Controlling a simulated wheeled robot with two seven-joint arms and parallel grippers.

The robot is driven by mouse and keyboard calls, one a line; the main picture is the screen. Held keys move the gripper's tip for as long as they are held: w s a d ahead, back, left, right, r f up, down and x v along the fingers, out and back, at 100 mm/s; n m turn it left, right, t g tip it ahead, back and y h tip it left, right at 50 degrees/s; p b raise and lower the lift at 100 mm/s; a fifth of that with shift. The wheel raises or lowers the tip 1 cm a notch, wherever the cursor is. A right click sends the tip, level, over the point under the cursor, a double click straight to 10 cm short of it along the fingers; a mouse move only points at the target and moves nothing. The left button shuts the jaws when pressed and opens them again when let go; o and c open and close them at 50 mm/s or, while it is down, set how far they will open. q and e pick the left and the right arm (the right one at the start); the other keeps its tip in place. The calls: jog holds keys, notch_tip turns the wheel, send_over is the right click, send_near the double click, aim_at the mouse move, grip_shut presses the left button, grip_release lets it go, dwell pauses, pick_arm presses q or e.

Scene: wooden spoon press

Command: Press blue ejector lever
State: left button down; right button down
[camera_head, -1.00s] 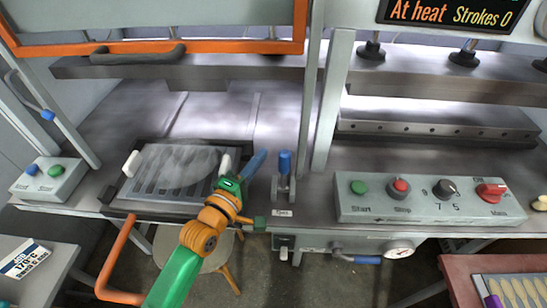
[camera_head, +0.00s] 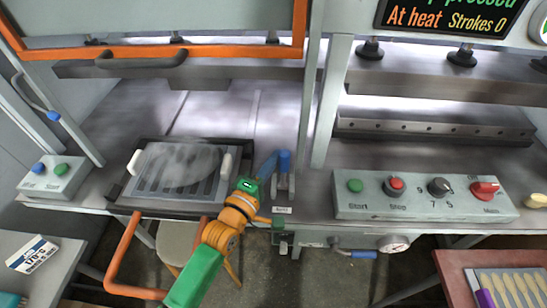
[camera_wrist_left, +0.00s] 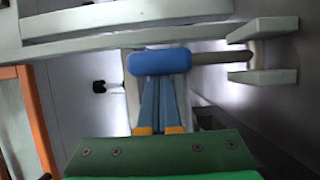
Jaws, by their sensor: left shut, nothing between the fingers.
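The ejector lever has a blue rounded handle (camera_head: 284,161) on a grey metal arm and stands upright at the front edge of the press bench. In the left wrist view the blue handle (camera_wrist_left: 158,62) lies across the fingertips and hides their ends. My left gripper (camera_head: 270,162), with blue fingers, is shut and empty, just left of the handle. I cannot tell whether the fingers touch it. My right gripper is not in view.
A slotted tray (camera_head: 150,205) with two white handles sits left of the lever. A grey control box (camera_head: 425,207) with buttons and knobs stands to the right. An orange bent rail (camera_head: 118,262) is at front left. A grey post (camera_head: 325,110) rises behind the lever.

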pick_arm(q)
jog(key=shift+s+p, duration=0.3)
jog(key=shift+s, duration=0.05)
jog(key=shift+s+f, duration=0.2)
jog(key=shift+s, duration=0.1)
jog(key=s+f+m+t+h+b, duration=0.1)
jog(key=b, duration=0.3)
jog(key=s+f+m+t+h+b, duration=0.1)
jog(key=s+b, duration=0.1)
jog(key=b, duration=0.3)
jog(key=s+f+m+t+h+b, duration=0.1)
jog(key=s+t+b, duration=0.1)
jog(key=b, duration=0.2)
jog(key=shift+a+f, duration=0.1)
jog(key=shift+f, duration=0.15)
jog(key=shift+s+r+m+h+b, duration=0.2)
jog(key=shift+s+m+h+b, duration=0.1)
jog(key=shift+b, duration=0.15)
jog(key=shift+s+r+t, duration=0.1)
jog(key=shift+r+t, duration=0.05)
jog(key=shift+t, duration=0.15)
jog(key=shift+s, duration=0.2)
jog(key=shift+s+f, duration=0.15)
jog(key=shift+f, duration=0.05)
